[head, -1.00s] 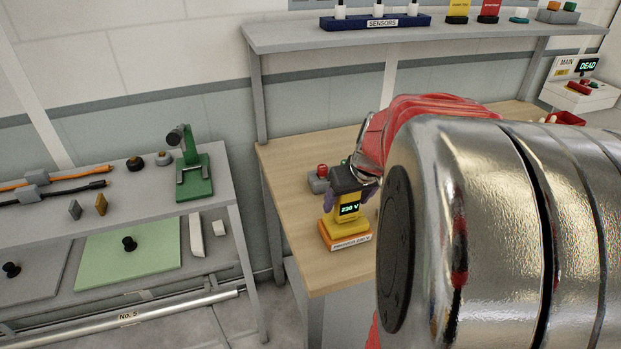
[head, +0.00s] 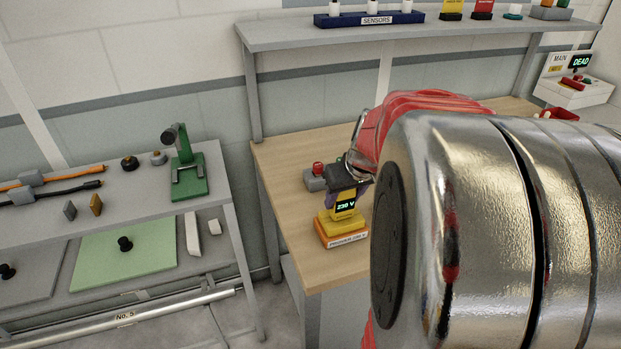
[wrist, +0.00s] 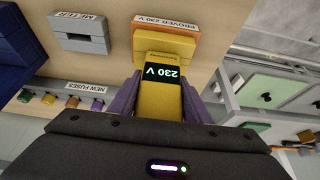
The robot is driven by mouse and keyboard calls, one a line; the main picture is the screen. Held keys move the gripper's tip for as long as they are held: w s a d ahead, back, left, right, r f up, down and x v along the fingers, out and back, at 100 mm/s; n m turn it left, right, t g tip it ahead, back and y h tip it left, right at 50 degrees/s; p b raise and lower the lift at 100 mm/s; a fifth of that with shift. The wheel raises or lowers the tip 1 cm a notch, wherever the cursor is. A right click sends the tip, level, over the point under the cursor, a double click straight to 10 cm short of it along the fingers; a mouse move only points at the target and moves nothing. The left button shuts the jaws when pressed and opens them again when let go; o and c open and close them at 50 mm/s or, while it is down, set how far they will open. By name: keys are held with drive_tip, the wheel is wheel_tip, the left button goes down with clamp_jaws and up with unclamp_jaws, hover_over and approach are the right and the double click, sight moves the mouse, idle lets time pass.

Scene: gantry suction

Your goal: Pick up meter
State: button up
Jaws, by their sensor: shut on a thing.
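The yellow meter (head: 344,213) stands upright at the front left of the wooden bench, its dark screen reading 230 V. It also shows in the wrist view (wrist: 160,102). It is at an orange block (head: 342,240) labelled PROVER 230 V; I cannot tell whether it is lifted from the block. My gripper (head: 343,197) is shut on the meter from above, with purple fingers on both sides in the wrist view (wrist: 158,97). A grey slotted holder (wrist: 80,44) labelled METER is empty. My silver and red arm hides much of the bench.
A grey block with a red button (head: 317,178) stands just behind the meter. A shelf (head: 300,38) with a SENSORS rack runs above the bench. A lower grey table (head: 130,205) with a green stand (head: 188,178) is at left, across a gap.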

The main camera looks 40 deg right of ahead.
drive_tip(key=shift+r, duration=0.15)
wheel_tip(320, 180, up, 10)
drive_tip(key=shift+f, duration=0.1)
idle(0.4)
drive_tip(key=shift+a+f, duration=0.1)
idle(0.5)
